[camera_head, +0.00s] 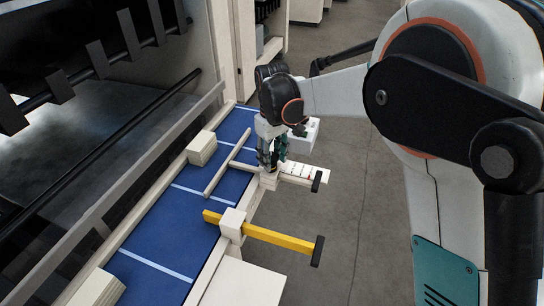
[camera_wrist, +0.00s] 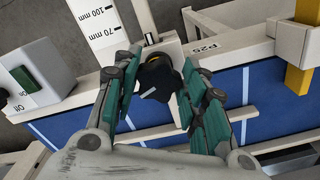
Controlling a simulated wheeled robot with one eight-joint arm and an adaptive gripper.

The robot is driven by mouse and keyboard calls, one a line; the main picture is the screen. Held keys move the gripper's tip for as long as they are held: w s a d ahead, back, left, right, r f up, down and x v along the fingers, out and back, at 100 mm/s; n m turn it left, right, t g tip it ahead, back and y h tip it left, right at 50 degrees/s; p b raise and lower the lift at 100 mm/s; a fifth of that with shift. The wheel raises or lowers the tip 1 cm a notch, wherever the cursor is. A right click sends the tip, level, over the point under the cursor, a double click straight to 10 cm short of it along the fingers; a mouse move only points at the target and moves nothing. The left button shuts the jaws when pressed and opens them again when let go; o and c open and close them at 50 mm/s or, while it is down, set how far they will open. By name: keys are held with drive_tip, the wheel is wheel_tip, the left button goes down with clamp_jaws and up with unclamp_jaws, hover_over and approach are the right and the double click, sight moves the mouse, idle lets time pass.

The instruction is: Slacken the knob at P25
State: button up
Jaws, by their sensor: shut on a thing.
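The black lobed knob (camera_wrist: 155,82) sits on a cream clamp block (camera_wrist: 165,50) beside the label P25 (camera_wrist: 205,47) in the wrist view. My gripper (camera_wrist: 158,95) has its green-padded fingers on both sides of the knob and is shut on it. In the head view my gripper (camera_head: 271,160) reaches down to the cream block at the rail's right edge, and the knob is hidden behind the fingers. A white scale bar (camera_wrist: 100,22) marked 70 mm and 100 mm runs out from the block.
A yellow bar (camera_head: 275,237) in a second cream block (camera_head: 232,225) stands nearer along the rail. A white box with a green switch (camera_wrist: 25,78) is at the left of the wrist view. Blue bed panels (camera_head: 165,228) lie left of the rail; grey floor (camera_head: 345,220) is clear at right.

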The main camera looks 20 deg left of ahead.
sight(273, 158)
drive_tip(key=shift+f, duration=0.1)
idle(0.3)
drive_tip(key=o, duration=1.1)
wheel_tip(273, 158, up, 12)
